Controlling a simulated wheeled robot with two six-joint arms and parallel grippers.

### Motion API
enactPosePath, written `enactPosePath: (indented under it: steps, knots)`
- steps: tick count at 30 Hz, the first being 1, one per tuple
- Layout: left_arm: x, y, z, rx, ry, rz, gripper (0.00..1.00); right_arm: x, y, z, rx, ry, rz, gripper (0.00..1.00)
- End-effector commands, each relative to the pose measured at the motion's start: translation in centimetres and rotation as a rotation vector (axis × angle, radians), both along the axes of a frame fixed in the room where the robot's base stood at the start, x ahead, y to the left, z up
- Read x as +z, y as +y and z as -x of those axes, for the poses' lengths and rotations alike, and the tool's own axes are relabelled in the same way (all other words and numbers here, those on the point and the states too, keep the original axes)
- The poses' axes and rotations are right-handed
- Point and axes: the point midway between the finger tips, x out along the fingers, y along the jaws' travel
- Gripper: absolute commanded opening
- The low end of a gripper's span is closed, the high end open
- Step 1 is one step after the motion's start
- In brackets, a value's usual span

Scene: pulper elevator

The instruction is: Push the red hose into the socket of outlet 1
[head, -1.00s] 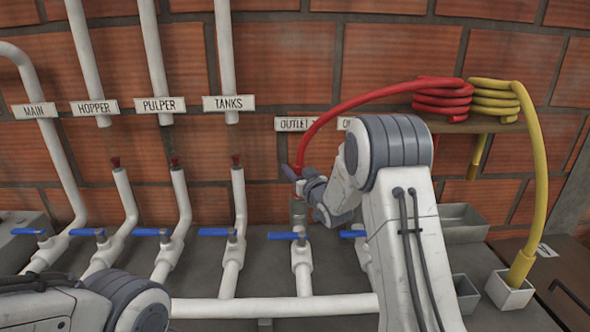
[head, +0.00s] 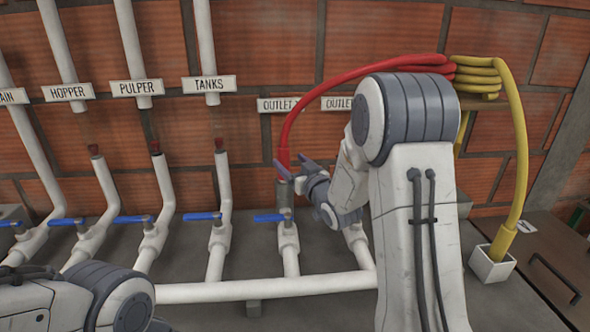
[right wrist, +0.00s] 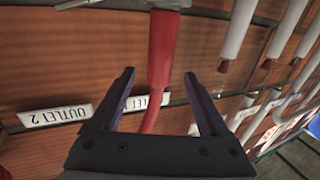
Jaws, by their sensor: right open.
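The red hose (head: 300,108) arches down from its coil to the outlet 1 socket (head: 284,194), a grey upright collar on a white pipe. Its lower end is at the socket's mouth, partly behind a finger; I cannot tell how deep it sits. My right gripper (head: 296,168) is open beside that end, fingers spread. In the right wrist view, the red hose (right wrist: 162,60) runs between the open fingers of the right gripper (right wrist: 165,88), without visible contact. The outlet 1 sign (head: 277,105) is on the wall behind. My left gripper is out of view.
A yellow hose (head: 520,140) hangs from a shelf into a pale square holder (head: 492,265) at right. White pipes with blue valve handles (head: 204,216) stand to the left. The outlet 2 sign (head: 339,103) is partly hidden by my right arm.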

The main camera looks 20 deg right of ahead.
Motion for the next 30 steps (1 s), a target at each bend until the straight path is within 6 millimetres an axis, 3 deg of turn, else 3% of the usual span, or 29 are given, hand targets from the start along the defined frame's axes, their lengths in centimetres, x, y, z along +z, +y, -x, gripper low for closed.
enactPosePath:
  steps: [6,23,26,30]
  knots:
    - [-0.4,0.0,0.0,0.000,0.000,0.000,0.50,0.0,-0.2,2.2,-0.001,-0.001,0.000,0.79]
    - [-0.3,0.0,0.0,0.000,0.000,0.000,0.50,0.1,0.1,2.3,0.003,0.007,0.002,0.79]
    - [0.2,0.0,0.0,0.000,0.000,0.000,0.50,0.2,1.7,2.4,0.015,0.058,0.012,0.79]
    - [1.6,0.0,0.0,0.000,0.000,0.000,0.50,-0.1,6.7,3.8,0.051,0.238,0.052,0.79]
